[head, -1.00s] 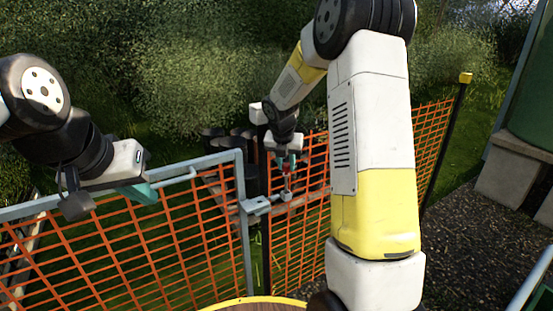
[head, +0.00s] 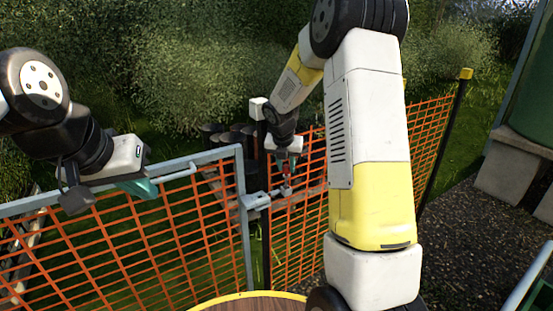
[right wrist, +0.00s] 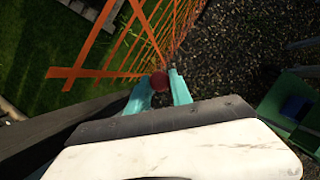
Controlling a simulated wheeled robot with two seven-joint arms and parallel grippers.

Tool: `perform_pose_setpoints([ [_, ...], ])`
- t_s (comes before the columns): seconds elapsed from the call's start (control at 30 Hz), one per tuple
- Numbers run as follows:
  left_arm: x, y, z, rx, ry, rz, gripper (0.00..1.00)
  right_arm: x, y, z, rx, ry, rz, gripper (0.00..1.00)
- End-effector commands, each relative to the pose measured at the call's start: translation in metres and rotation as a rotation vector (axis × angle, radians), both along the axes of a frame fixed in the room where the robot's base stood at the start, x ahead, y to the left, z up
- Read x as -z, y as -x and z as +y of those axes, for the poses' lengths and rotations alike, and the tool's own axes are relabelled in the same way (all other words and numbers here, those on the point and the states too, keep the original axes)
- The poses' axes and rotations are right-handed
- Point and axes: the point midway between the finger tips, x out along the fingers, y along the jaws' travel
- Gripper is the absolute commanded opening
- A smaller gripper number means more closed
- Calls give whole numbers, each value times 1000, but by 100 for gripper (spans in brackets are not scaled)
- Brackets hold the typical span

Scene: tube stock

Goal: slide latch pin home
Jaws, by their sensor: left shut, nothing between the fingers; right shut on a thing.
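The latch (head: 258,200) is a pale grey fitting at the free edge of the grey-framed gate (head: 242,180). Its pin runs right toward a bracket by the dark post. A red knob (head: 286,170) stands up from the pin; it also shows in the right wrist view (right wrist: 160,81). My right gripper (head: 287,161) points down, shut on the knob, with teal fingers on both sides in the right wrist view. How far the pin is in is too small to tell. My left gripper (head: 140,188) is shut and empty at the gate's top rail.
Orange mesh fence (head: 435,135) continues right of the dark post (head: 266,240). A round wooden top (head: 250,304) with a yellow rim is at the bottom. Several dark tubes (head: 235,140) stand behind the gate. A green tank (head: 530,100) on blocks stands right.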

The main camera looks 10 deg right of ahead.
Motion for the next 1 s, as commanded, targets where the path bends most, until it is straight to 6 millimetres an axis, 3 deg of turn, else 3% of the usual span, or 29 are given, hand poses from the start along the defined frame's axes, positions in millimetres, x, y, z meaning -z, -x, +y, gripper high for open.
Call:
perform_pose_setpoints([
  [0.57,0,0,0,0,0,0,0,7,0,0,-1,0,0,0],
  [1.0,0,0,0,0,0,0,0,24,0,0,-1,0,0,0],
])
